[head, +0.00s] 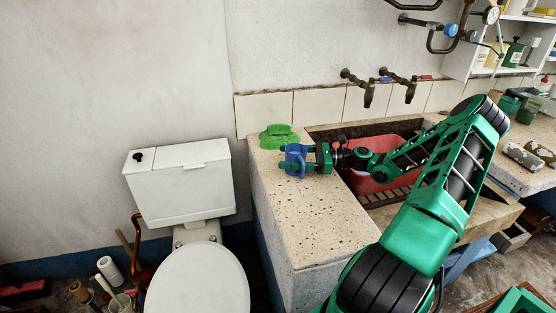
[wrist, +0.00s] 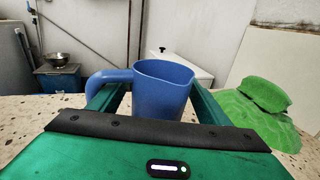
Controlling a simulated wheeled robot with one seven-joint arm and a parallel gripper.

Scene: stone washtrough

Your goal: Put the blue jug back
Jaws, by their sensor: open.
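The blue jug (head: 295,158) stands upright on the speckled stone top (head: 300,210) left of the basin, near its far left part. In the wrist view the blue jug (wrist: 162,90) sits between my gripper's two green fingers, its handle pointing left. My gripper (head: 297,160) is open around the jug. The jug hides part of the fingers, and I cannot tell whether either finger touches it. The jug's base is hidden behind the gripper in the wrist view.
A green cloth (head: 279,136) lies crumpled just behind the jug; it also shows at right in the wrist view (wrist: 258,110). A red tub (head: 372,182) sits in the basin beneath my arm. A toilet (head: 185,185) stands left. The front stone top is clear.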

